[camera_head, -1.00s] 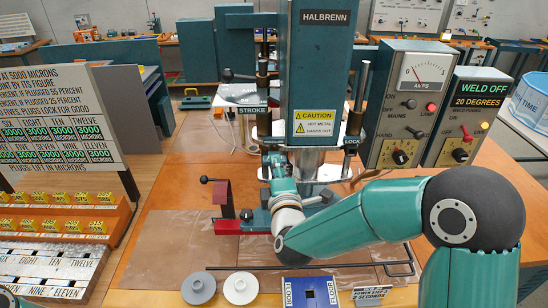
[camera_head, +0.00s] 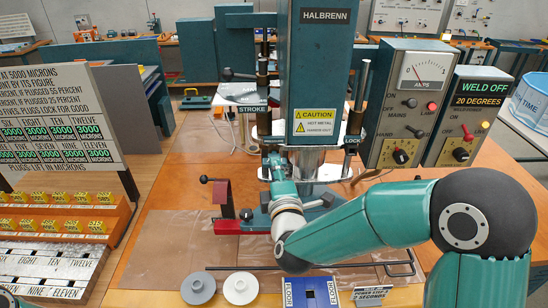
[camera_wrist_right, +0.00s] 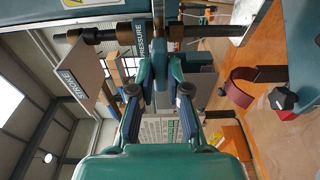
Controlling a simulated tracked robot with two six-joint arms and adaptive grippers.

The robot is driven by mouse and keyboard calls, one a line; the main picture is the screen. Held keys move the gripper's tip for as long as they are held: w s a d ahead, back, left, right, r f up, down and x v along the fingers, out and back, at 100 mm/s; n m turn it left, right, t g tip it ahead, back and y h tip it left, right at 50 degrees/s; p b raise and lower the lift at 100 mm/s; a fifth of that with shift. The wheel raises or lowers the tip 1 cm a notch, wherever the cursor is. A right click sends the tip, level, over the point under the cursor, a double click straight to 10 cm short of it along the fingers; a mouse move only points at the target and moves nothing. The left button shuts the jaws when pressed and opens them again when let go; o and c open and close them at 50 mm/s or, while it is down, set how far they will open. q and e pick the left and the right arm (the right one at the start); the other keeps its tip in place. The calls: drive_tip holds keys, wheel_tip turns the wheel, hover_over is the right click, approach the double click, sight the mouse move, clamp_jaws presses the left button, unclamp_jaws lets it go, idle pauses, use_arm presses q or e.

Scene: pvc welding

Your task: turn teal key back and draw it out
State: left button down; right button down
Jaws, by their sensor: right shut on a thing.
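My right gripper (camera_head: 272,162) reaches up to the lower left side of the HALBRENN press (camera_head: 325,70), below the STROKE label (camera_head: 252,109). In the right wrist view the right gripper (camera_wrist_right: 161,62) has its fingers drawn close together beside the PRESSURE label (camera_wrist_right: 139,38). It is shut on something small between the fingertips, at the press. My left gripper is not in view.
A LOCK label (camera_head: 351,141) and lever sit on the press's right. A meter box (camera_head: 405,105) and a WELD OFF box (camera_head: 468,115) stand further right. A red bracket (camera_head: 222,195) stands left of my wrist. Grey (camera_head: 198,288) and white (camera_head: 240,288) discs lie in front.

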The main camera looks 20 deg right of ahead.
drive_tip(key=shift+s+a, duration=0.2)
drive_tip(key=shift+s, duration=0.45)
drive_tip(key=shift+s+a, duration=0.2)
drive_tip(key=shift+s, duration=0.45)
